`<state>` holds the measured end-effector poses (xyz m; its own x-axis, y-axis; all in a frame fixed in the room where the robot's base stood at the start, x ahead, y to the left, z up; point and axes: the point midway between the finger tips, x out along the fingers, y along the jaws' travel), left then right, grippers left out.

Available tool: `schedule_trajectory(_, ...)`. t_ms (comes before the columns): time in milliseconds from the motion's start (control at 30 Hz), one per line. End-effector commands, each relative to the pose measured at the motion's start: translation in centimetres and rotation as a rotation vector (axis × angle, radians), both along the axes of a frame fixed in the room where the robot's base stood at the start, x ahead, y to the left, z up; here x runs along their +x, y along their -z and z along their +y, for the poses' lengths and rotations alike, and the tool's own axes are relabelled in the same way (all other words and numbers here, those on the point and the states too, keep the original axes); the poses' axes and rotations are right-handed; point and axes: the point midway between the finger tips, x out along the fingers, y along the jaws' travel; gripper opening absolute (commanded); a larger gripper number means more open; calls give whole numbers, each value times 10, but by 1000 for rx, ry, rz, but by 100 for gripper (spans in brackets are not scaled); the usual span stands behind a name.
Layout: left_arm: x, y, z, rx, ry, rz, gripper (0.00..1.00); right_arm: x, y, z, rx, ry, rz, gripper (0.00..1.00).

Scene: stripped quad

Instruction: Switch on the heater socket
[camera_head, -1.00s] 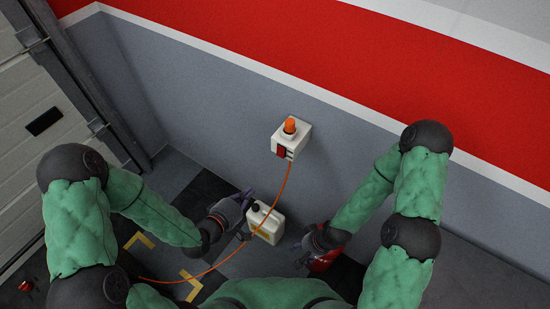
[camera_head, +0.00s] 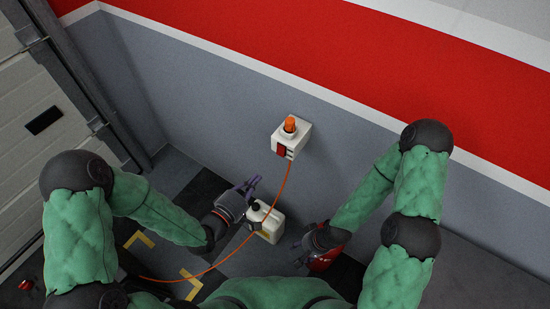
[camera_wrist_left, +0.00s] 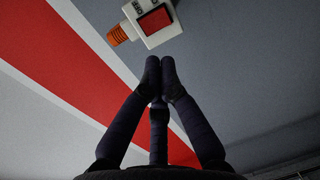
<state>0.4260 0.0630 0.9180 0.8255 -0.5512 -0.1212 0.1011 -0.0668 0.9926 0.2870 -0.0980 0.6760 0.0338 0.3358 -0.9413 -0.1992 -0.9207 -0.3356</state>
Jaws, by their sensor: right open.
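The heater socket appears to be a white box (camera_head: 300,137) on the grey wall, with an orange lamp (camera_head: 290,124) on top and a red switch (camera_head: 281,150) on its front. In the left wrist view the red switch (camera_wrist_left: 155,20) is lit dimly if at all; I cannot tell its position. My left gripper (camera_head: 254,183) is empty, below and left of the box, and apart from it. In the left wrist view its fingertips (camera_wrist_left: 161,64) point toward the box and look close together. My right gripper (camera_head: 302,259) is open, low beside a red container (camera_head: 325,260).
An orange cable (camera_head: 283,189) hangs from the box and curves across the floor. A white jug (camera_head: 270,225) stands on the floor by my left gripper. Yellow corner marks (camera_head: 140,239) lie on the floor. A shutter door (camera_head: 35,165) is at left. The wall around the box is clear.

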Motion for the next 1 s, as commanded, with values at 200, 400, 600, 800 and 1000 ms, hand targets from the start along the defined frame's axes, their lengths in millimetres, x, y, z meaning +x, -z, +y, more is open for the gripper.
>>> schedule_trajectory(200, 32, 6, -23, 1, 5, -3, 0, 0, 8, 0, 0, 0, 0, 57)
schedule_trajectory(400, 62, 10, -43, 1, 4, -3, 0, 0, 15, 0, 0, 0, 0, 57)
schedule_trajectory(600, 85, 14, -58, 1, 2, 0, 0, 0, 21, 0, 0, 0, 0, 57)
schedule_trajectory(800, 95, 14, -64, 1, 0, 0, 0, 0, 23, 0, 0, 0, 0, 57)
schedule_trajectory(1000, 96, 14, -64, 1, 0, 1, 0, 0, 23, 0, 0, 0, 0, 57)
